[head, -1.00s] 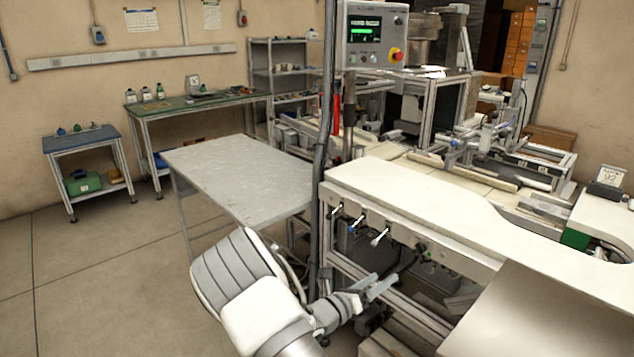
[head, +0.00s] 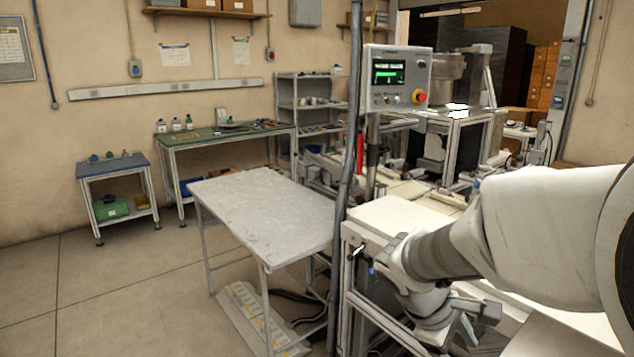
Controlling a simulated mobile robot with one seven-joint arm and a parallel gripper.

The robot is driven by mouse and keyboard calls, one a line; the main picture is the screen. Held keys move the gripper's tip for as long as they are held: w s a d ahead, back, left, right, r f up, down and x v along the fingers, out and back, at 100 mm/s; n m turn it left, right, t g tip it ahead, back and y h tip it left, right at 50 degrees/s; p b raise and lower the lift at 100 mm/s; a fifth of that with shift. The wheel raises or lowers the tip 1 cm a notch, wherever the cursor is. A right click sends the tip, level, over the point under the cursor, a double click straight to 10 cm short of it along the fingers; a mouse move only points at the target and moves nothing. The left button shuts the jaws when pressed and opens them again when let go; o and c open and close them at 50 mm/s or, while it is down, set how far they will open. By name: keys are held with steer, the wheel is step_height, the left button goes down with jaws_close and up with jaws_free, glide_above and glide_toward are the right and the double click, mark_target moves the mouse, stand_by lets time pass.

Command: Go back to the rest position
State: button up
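My arm reaches in from the right edge in the head view, its white links crossing in front of the white-topped machine bench. My gripper (head: 476,322) is at the lower right, low over the bench's front side. Its two fingers look spread apart, with nothing seen between them. No tape reel can be made out in this view.
A bare grey table (head: 262,205) stands left of the white-topped bench (head: 385,217). A control panel (head: 398,78) on a post rises behind the bench's left end. A green-topped bench (head: 222,135) and a small blue-topped table (head: 112,165) line the back wall. The floor at left is clear.

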steer(key=s+a+r+m+t+y+p, duration=0.2)
steer(key=s+a+r+m+t+y, duration=0.2)
steer(key=s+a+r+m, duration=0.5)
steer(key=shift+s+r+t+y, duration=0.4)
steer(key=shift+s+r+y, duration=0.35)
steer(key=shift+s+y, duration=0.4)
steer(key=shift+w, duration=0.1)
